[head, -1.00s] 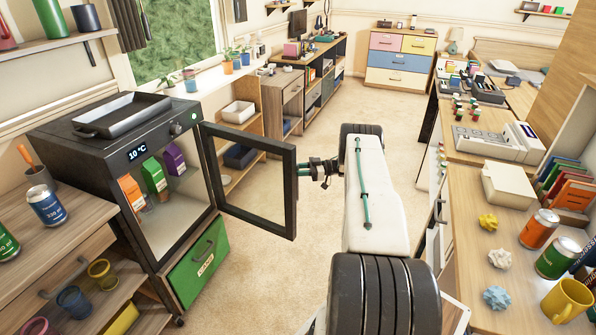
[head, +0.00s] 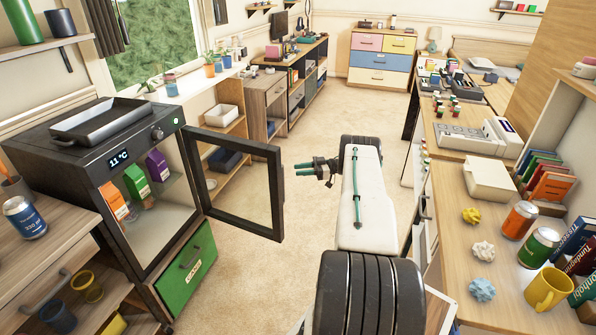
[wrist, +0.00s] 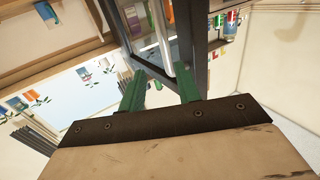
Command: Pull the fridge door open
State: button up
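The small dark fridge (head: 150,240) stands at the left with its glass-fronted door (head: 281,190) swung wide open. Cartons (head: 137,181) show on its shelf. The door's free edge points toward my arm. My gripper (head: 297,169) is just right of that edge, with its green fingers spread and nothing between them; a small gap shows between fingertips and door. In the wrist view my gripper (wrist: 160,80) also has its fingers apart, and the dark door frame (wrist: 185,50) lies just beyond them.
A desk (head: 455,260) with cans, a mug and books runs along the right, close to my arm. A wooden counter (head: 60,240) stands left of the fridge. Open carpet (head: 260,260) lies between the fridge and my arm.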

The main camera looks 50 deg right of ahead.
aim_at(280, 194)
jog(key=shift+d, duration=0.1)
jog(key=c, duration=0.4)
jog(key=shift+s+d+r, duration=0.15)
jog(key=shift+s+r, duration=0.1)
jog(key=shift+r, duration=0.25)
jog(key=shift+s+d+r, duration=0.15)
jog(key=shift+s+r, duration=0.05)
jog(key=shift+r, duration=0.25)
grip_shut()
jog(key=s+a+f+n+t+h, duration=0.4)
jog(key=s+a+n, duration=0.5)
jog(key=a+n, duration=0.55)
jog(key=shift+n+g, duration=0.25)
jog(key=shift+g, duration=0.15)
jog(key=w, duration=0.3)
jog(key=w+a, duration=0.1)
jog(key=w, duration=0.1)
jog(key=w+f, duration=0.1)
jog(key=w, duration=0.2)
jog(key=shift+w+a, duration=0.3)
jog(key=shift+w+d+y, duration=0.15)
jog(key=shift+d+y, duration=0.25)
jog(key=shift+d, duration=0.1)
